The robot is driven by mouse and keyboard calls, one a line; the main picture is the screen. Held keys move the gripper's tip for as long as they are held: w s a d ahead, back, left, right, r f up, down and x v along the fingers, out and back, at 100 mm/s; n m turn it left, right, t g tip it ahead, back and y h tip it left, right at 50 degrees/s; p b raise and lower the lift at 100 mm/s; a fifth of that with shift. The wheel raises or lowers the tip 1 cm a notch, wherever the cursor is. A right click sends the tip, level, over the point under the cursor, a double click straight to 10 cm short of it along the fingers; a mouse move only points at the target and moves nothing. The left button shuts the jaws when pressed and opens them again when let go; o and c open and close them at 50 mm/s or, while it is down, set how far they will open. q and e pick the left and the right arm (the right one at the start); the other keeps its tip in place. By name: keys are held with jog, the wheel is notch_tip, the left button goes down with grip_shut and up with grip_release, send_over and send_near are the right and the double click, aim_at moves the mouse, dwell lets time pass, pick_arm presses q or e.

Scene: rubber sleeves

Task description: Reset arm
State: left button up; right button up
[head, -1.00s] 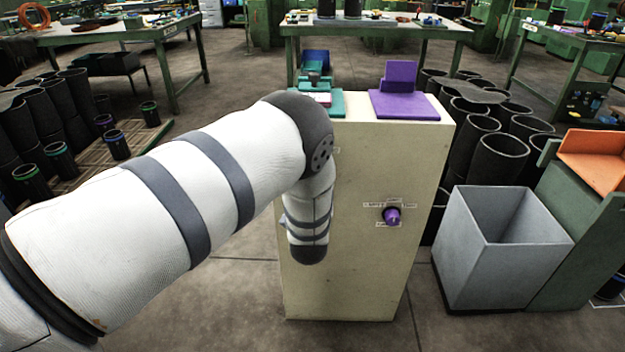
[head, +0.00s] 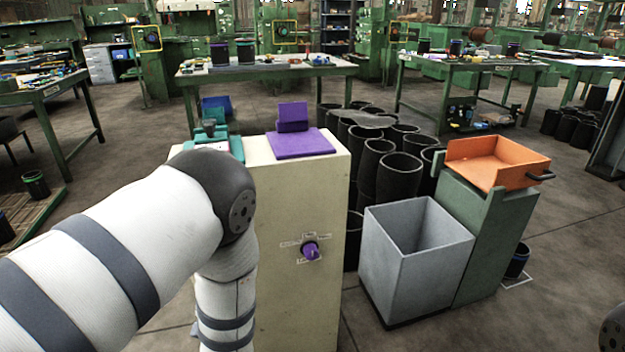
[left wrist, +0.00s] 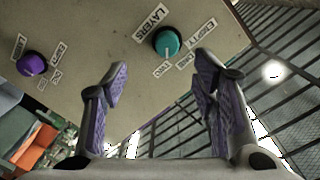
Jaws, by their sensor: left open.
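My left arm comes in from the left in the head view and bends down in front of the beige cabinet (head: 290,300); its gripper is hidden there. In the left wrist view my left gripper (left wrist: 158,85) is open, with nothing between its fingers. Beyond the fingertips, the cabinet face carries a teal knob (left wrist: 166,42) and a purple knob (left wrist: 32,64), each with small white labels around it. The gripper is apart from both knobs. The purple knob (head: 309,250) also shows in the head view; the arm covers the teal one. My right gripper is not in view.
A purple fixture (head: 300,143) and a teal fixture (head: 215,140) stand on the cabinet top. To the right are a grey open bin (head: 415,265), an orange tray (head: 495,165) on a green stand, and several black sleeves (head: 400,178). Open floor lies at the lower right.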

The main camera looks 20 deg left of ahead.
pick_arm(q)
jog(key=s+d+f+n+g+h+p, duration=0.15)
jog(key=s+f+g+h, duration=0.5)
jog(key=s+f, duration=0.85)
jog(key=s+d+g, duration=0.2)
jog(key=s+g, duration=0.1)
jog(key=s, duration=0.6)
jog(key=s+d+n+g+h, duration=0.1)
jog(key=s+g, duration=0.3)
jog(key=s, duration=0.6)
jog(key=s+d+g+h, duration=0.1)
jog(key=s+d+g, duration=0.2)
jog(key=s, duration=0.6)
jog(key=shift+s+d+n+g+p, duration=0.2)
jog(key=shift+d+n+g+p, duration=0.15)
jog(key=shift+g, duration=0.2)
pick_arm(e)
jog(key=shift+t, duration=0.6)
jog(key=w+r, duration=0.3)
pick_arm(q)
jog(key=shift+f+h, duration=0.1)
jog(key=shift+h, duration=0.15)
